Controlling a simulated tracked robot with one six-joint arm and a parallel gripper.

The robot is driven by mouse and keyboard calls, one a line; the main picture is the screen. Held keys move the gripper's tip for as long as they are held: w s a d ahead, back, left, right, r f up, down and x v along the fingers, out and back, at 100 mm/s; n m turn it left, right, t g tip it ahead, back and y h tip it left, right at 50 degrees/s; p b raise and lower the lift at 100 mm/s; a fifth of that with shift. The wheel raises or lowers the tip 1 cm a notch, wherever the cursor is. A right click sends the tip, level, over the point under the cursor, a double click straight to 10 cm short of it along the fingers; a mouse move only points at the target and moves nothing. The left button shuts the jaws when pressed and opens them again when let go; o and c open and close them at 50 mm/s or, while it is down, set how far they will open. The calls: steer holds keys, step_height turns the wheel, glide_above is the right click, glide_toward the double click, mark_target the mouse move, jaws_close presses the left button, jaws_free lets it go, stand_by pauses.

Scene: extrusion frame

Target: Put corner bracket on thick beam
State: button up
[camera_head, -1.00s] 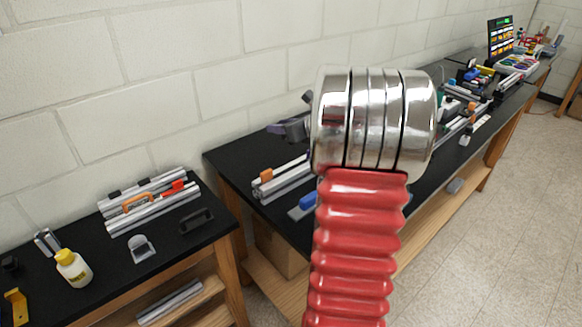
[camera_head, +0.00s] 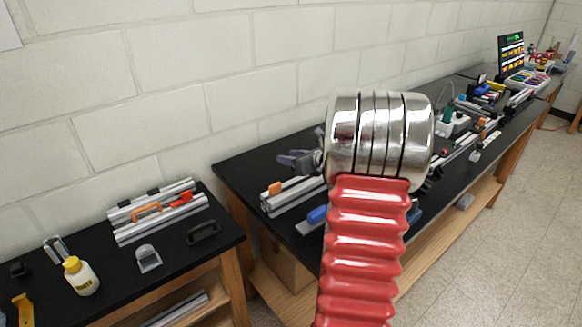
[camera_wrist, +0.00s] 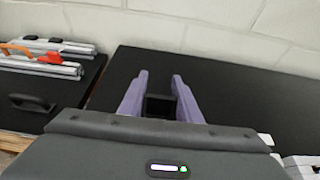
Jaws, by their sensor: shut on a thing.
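My gripper has purple fingers (camera_wrist: 159,95) in the wrist view, closed on a small black piece, which I take to be the corner bracket (camera_wrist: 159,107). The fingers (camera_head: 296,160) also show in the head view, above the back left of the right-hand black table, where the bracket cannot be made out. A silver extrusion beam (camera_head: 291,196) with an orange piece lies on that table, in front of and below the gripper. I cannot tell whether it is the thick beam. My arm hides part of the table.
The left table holds silver rails (camera_head: 158,212) with an orange handle, a black handle (camera_head: 203,232), a grey bracket-like part (camera_head: 148,257) and a yellow-capped bottle (camera_head: 80,276). A blue-handled tool (camera_head: 316,215) lies near the beam. The wrist view shows bare black tabletop (camera_wrist: 225,90) around the fingers.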

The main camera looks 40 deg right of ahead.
steer(key=shift+f, duration=1.8)
steer(key=o, duration=1.1)
steer(key=shift+f, duration=0.1)
steer(key=shift+c, duration=0.2)
steer(key=v, duration=1.2)
